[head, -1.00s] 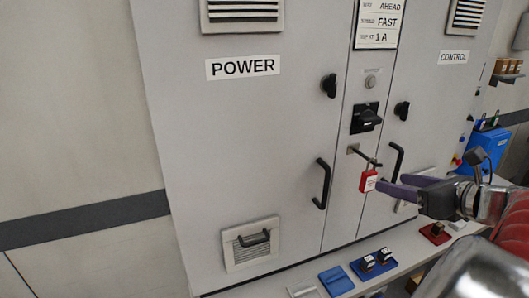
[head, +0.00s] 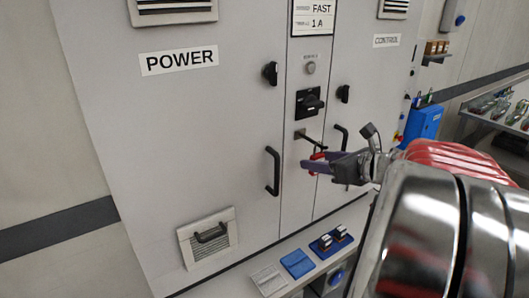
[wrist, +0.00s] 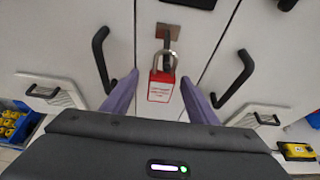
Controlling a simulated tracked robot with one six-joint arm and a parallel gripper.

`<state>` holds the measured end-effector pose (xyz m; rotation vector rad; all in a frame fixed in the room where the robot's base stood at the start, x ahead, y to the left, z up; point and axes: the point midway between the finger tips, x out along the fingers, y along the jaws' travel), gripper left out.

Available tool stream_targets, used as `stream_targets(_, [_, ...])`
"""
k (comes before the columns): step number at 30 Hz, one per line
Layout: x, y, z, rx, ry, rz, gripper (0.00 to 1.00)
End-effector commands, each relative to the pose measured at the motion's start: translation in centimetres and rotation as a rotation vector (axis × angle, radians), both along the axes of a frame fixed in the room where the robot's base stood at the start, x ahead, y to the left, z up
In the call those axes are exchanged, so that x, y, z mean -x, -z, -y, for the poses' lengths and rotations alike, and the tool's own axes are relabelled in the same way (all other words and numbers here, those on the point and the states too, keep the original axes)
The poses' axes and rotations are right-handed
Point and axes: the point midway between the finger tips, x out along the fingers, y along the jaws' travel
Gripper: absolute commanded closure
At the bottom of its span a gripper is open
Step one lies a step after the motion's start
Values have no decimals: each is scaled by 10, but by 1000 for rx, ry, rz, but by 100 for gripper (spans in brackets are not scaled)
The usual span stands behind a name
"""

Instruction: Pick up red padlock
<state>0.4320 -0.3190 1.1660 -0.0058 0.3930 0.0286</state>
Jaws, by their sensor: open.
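The red padlock (wrist: 161,86) hangs upright by its silver shackle from a dark peg on a small plate, with a white label on its front. In the wrist view it shows between the two purple fingers of my gripper (wrist: 159,77), with a gap on each side. The fingers are open and hold nothing. In the head view my gripper (head: 308,166) is at the padlock, and only a bit of the padlock's red body (head: 318,156) shows; the fingers hide the rest.
The grey cabinet (head: 180,110) has black door handles on both sides of the padlock, the left handle (head: 273,171) and the right handle (wrist: 235,80). A ledge below holds a blue tray (head: 297,264) and other small items.

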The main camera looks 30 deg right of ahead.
Motion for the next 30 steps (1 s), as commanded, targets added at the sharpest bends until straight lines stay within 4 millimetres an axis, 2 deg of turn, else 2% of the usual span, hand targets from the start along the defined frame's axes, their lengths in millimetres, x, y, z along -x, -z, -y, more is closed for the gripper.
stream_targets(9, [-4,2,0,-1,0,0,47])
stream_targets(21, [-45,19,1,-1,0,0,47])
stream_targets(30, [-47,20,2,0,2,1,47])
